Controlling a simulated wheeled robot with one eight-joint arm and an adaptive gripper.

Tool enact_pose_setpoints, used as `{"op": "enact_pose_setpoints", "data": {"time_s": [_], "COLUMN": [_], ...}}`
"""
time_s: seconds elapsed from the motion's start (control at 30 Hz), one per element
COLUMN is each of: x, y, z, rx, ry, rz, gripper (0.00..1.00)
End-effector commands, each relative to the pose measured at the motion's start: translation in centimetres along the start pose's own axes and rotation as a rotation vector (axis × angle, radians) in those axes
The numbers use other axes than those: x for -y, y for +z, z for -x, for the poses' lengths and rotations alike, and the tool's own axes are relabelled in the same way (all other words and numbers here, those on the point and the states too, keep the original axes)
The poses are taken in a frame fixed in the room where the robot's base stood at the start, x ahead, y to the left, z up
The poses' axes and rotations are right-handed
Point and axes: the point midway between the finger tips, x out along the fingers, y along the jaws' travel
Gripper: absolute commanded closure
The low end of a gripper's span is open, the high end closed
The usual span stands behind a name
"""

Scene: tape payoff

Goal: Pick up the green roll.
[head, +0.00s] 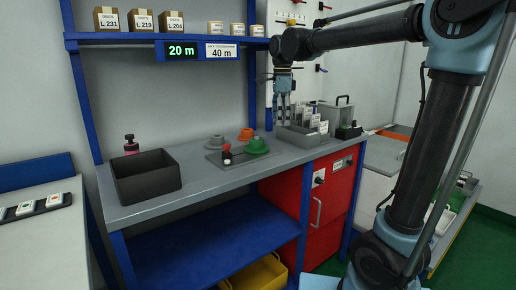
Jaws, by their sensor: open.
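A green round piece (256,147), wide at the base with a raised middle, sits on the grey bench top at the right edge of a flat grey plate (213,158). It is the only green roll-like thing I see on the bench. My gripper (283,110) points down, open and empty, above the bench. In the picture it is up and to the right of the green piece, apart from it, and in front of the wall panel.
Orange (246,133) and grey (216,141) pieces and a red-knobbed post (227,156) stand close to the green one. A grey tray with cards (301,138) is at right, a dark open bin (146,177) at left. A blue shelf (120,37) with boxes hangs above.

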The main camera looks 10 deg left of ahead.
Motion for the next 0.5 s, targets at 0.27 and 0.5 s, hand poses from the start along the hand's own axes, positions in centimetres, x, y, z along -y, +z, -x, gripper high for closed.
{"op": "enact_pose_setpoints", "data": {"time_s": [0.27,0.5], "x": [3.1,3.5], "y": [7.2,8.5], "z": [1.4,0.3], "rx": [-0.011,-0.013], "ry": [0.024,0.027], "rz": [-0.194,-0.235], "gripper": [0.27,0.27]}}
